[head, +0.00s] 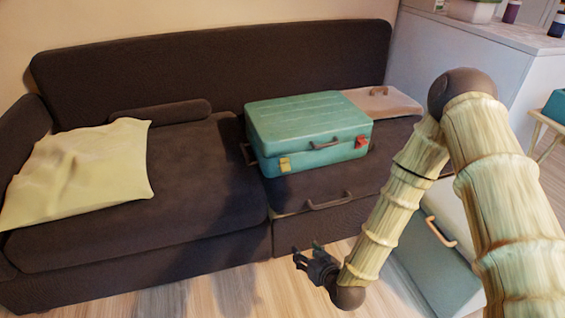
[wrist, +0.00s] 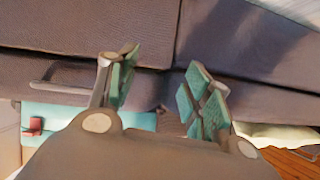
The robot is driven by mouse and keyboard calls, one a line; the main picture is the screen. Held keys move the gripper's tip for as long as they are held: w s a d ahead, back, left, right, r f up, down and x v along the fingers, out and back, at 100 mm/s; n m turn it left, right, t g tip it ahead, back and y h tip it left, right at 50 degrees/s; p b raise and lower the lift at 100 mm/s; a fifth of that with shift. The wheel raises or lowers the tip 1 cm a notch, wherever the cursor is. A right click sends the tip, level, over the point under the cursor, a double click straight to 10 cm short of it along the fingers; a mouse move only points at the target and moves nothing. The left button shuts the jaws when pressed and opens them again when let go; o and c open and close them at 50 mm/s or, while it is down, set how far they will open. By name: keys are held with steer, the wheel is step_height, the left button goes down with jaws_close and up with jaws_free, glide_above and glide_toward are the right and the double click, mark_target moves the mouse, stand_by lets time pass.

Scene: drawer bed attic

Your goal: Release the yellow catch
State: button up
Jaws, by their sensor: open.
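A teal suitcase (head: 308,130) lies closed on the right seat of the dark sofa. Its yellow catch (head: 285,164) is on the left part of the front face, and a red catch (head: 361,142) is on the right part. A handle (head: 325,144) sits between them. My gripper (head: 308,256) is open and empty, low in front of the sofa and below the suitcase. In the wrist view the gripper (wrist: 153,90) has its teal finger pads apart. There the suitcase (wrist: 60,115) shows partly behind the gripper, with the red catch (wrist: 35,125) at left. The yellow catch is not visible there.
The sofa (head: 190,230) has a drawer handle (head: 330,200) on its front below the suitcase. A pale yellow cloth (head: 85,170) lies on the left seat. A pinkish case (head: 385,102) is behind the suitcase. Another teal case (head: 440,275) stands on the floor at right.

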mark_target(286, 167)
steer(key=w+a+r+t+y+p, duration=0.1)
steer(key=w+a+r+t, duration=0.15)
steer(key=w+r, duration=0.45)
steer(key=w+a+r+t, duration=0.1)
steer(key=w+r+t, duration=0.3)
steer(key=r, duration=0.6)
steer(key=shift+n+g, duration=0.25)
steer(key=shift+n, duration=0.05)
steer(key=b+x, duration=0.2)
steer(key=x, duration=0.8)
steer(key=shift+w+f, duration=0.15)
steer(key=shift+w, duration=0.15)
steer(key=shift+c, duration=0.4)
steer(key=c, duration=1)
steer(key=shift+o, duration=0.2)
steer(key=shift+f+b, duration=0.15)
steer(key=shift+b, duration=0.25)
